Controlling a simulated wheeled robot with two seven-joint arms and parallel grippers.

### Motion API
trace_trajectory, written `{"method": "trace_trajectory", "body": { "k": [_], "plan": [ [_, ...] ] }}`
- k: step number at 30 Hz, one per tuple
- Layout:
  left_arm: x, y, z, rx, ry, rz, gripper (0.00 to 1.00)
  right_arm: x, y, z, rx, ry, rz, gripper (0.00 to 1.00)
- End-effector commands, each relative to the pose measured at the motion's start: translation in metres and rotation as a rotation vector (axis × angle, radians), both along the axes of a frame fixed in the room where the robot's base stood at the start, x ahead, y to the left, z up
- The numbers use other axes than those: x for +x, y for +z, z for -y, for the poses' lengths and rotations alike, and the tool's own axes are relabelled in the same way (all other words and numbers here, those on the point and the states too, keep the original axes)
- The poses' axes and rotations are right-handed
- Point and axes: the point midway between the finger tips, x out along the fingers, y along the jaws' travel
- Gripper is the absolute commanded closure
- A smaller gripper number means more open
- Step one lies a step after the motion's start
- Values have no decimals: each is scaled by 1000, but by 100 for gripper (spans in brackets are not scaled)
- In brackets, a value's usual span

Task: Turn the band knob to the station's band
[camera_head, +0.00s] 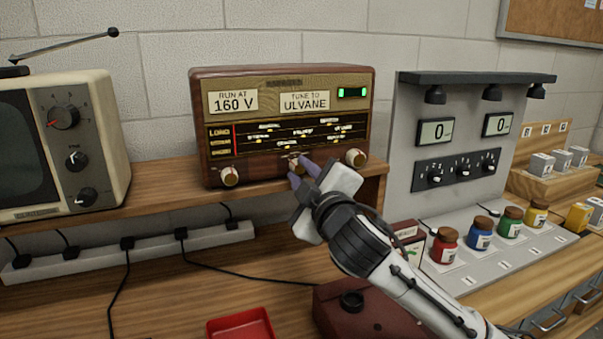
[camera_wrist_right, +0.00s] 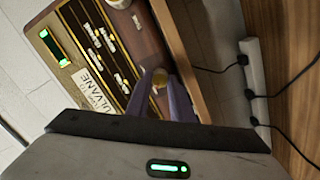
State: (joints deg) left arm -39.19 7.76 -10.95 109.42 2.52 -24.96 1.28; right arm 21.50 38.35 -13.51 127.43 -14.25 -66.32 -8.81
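The wooden radio (camera_head: 284,85) stands on a shelf, with cards reading "RUN AT 160 V" (camera_head: 233,101) and "TUNE TO ULVANE" (camera_head: 305,101). Its dial (camera_head: 290,138) has three band rows; the top label, seemingly LONG, looks brightest. A red pointer is at the dial's left end. The small station names are too blurred to read surely. Knobs sit at left (camera_head: 230,176), middle (camera_wrist_right: 159,79) and right (camera_head: 356,157). My right gripper (camera_head: 297,169) has its purple fingers closed around the middle knob, partly hiding it. My left gripper is out of view.
A power strip (camera_head: 130,251) with cables lies below the shelf. A red tray (camera_head: 240,327) is on the bench. A grey meter panel (camera_head: 465,115) and several coloured jars (camera_head: 480,232) stand at right.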

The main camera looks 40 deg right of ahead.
Motion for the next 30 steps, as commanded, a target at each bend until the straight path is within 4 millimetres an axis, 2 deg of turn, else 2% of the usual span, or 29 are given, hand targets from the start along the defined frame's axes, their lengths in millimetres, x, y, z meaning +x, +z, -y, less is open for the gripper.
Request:
{"method": "trace_trajectory", "body": {
  "k": [13,30],
  "plan": [
    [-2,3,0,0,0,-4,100,0,1,0,78,-1,18,100],
    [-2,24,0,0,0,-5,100,0,3,0,518,-1,123,100]
  ]
}}
